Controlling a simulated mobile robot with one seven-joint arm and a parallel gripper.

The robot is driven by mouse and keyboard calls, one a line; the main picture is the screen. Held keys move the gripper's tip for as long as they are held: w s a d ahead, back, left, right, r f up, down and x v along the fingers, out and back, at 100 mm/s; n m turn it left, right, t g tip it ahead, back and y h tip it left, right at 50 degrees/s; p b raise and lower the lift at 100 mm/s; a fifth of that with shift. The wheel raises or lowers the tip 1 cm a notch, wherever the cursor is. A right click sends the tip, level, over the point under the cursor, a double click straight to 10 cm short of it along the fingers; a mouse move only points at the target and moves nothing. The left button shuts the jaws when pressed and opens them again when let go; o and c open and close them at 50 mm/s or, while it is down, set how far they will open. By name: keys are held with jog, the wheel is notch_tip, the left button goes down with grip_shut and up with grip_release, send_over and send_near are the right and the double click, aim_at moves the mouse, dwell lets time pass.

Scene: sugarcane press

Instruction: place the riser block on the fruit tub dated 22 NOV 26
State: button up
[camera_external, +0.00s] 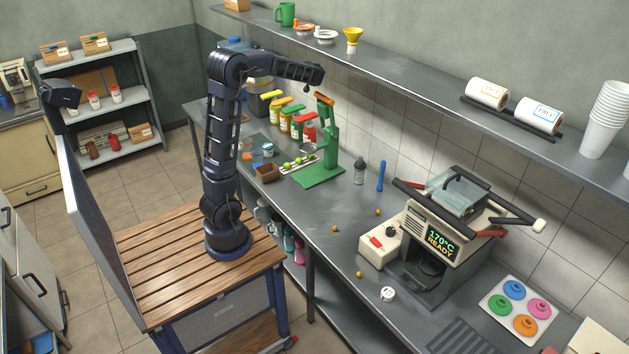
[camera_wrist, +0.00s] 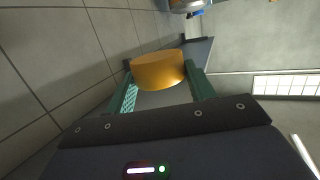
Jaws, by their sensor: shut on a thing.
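My gripper (camera_wrist: 160,85) shows in the wrist view with green fingers shut on an orange round-sided block (camera_wrist: 158,69). I cannot tell for sure that it is the riser block. In the external view the gripper and the held block are not clearly visible at the far end of my arm. Small tubs stand at the back of the bench, left of the green press: one with a blue and white top (camera_external: 268,150) and a clear one with orange contents (camera_external: 257,157). No date can be read on them.
The green press (camera_external: 325,155) stands beside a brown box (camera_external: 267,174) and a strip of green pieces. Several coloured-top bottles (camera_external: 296,124) stand behind. A wall shelf (camera_external: 420,62) runs above the bench. The bench (camera_external: 335,285) has free room in front, with small orange balls scattered.

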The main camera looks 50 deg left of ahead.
jog(key=s+a+n+g+y, duration=0.1)
jog(key=s+a+n+g, duration=0.35)
jog(key=s+a, duration=1.1)
send_over(269, 146)
notch_tip(269, 146, down, 25)
jog(key=shift+m+g, duration=0.35)
notch_tip(269, 146, down, 21)
jog(key=shift+s+d+r, duration=0.1)
jog(key=shift+s, duration=0.05)
jog(key=shift+f, duration=0.25)
jog(key=o, duration=1)
